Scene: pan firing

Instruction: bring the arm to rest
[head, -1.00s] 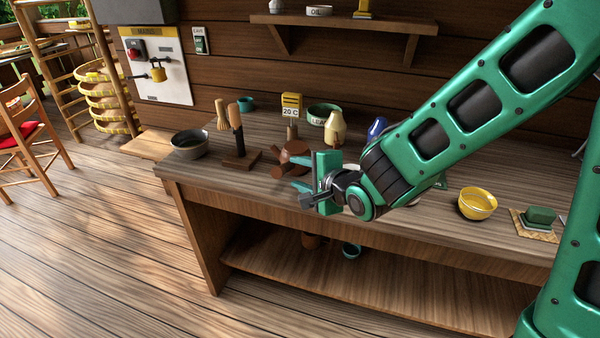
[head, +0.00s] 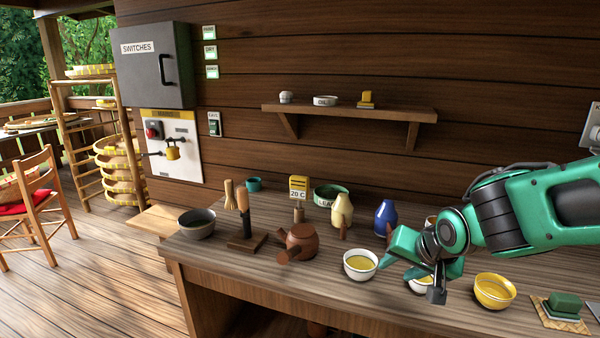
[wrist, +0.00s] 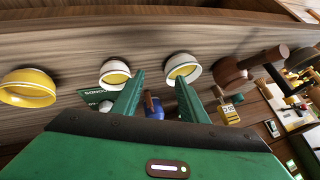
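My gripper (head: 402,269) is above the workbench (head: 345,303) on the right of the head view. In the wrist view its two green fingers (wrist: 160,92) stand apart with nothing held between them. A white bowl with yellow liquid (head: 360,264) stands just left of it. Another white bowl (head: 422,282) is partly hidden behind the gripper. The brown teapot (head: 300,241) stands further left, clear of the fingers. A blue bottle (head: 385,217) stands behind, and shows beyond the fingers in the wrist view (wrist: 153,108).
A yellow bowl (head: 494,290) and a green block on a mat (head: 565,303) stand at the right. A cream bottle (head: 342,210), a tool stand (head: 248,242) and a dark bowl (head: 197,223) are at the left. A wall shelf (head: 350,112) hangs above.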

